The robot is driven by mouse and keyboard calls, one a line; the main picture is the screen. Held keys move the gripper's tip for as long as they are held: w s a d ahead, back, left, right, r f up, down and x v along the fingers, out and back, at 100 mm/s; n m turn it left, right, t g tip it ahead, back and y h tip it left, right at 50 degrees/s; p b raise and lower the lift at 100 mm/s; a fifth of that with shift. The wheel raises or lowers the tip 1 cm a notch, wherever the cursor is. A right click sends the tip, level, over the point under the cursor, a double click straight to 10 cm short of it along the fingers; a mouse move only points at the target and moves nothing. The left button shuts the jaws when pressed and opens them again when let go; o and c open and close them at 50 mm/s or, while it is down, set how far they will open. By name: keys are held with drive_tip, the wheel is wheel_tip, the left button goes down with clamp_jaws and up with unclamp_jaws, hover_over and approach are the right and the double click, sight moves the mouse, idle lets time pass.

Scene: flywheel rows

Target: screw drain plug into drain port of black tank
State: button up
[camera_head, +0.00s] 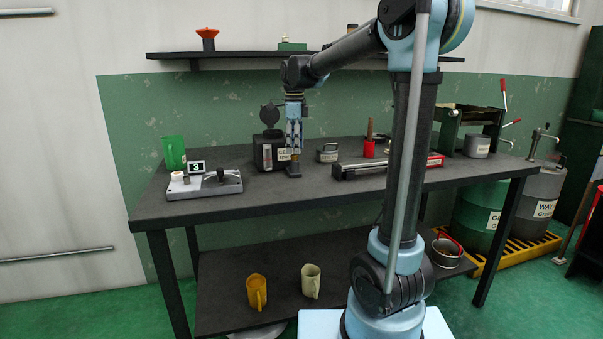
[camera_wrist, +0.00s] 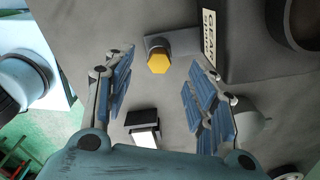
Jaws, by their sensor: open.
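The black tank (camera_head: 267,150) stands at the back of the bench, with a white label and an open round lid. Part of the tank (camera_wrist: 245,60) fills the upper right of the wrist view. A yellow hex plug head (camera_wrist: 158,63) shows at the end of a short grey drain port (camera_wrist: 181,41) beside the tank. I cannot tell whether its thread is engaged. My gripper (camera_head: 294,150) points down in front of the tank. In the wrist view my gripper (camera_wrist: 158,72) is open and empty, its blue-padded fingers either side of the plug's line, apart from it.
On the bench (camera_head: 235,200), a grey fixture (camera_head: 205,184) and green jug (camera_head: 173,152) stand left. The front middle of the bench is clear.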

drive_tip(key=c, duration=0.5)
drive_tip(key=n, duration=1.3)
drive_tip(key=shift+a+n, duration=0.1)
drive_tip(key=shift+n, duration=0.2)
drive_tip(key=n, duration=1.4)
idle(0.5)
drive_tip(key=shift+f, duration=0.2)
